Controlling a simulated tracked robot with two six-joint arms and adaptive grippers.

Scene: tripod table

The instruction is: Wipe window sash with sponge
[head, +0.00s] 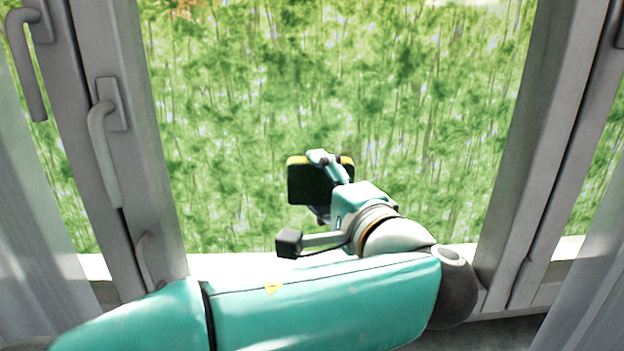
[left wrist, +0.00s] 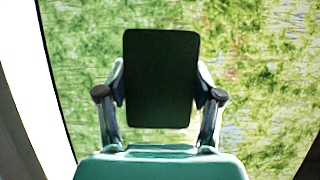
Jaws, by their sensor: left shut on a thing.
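My left gripper (head: 322,187) is shut on a sponge (head: 306,184), which shows a dark green face and a yellow layer along its top edge. In the left wrist view the sponge (left wrist: 161,78) stands upright between the two fingers of the gripper (left wrist: 160,97). The window sash (head: 505,150) has a grey frame around a large pane (head: 400,100) with green foliage behind it. The sponge is in front of the lower middle of the pane. I cannot tell whether it touches the glass. My right gripper is not in view.
Window handles (head: 105,140) stick out from the frame on the left. Sheer curtains (head: 30,250) hang at both sides. A pale sill (head: 265,266) runs below the pane, partly behind my left arm. The pane around the sponge is free of objects.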

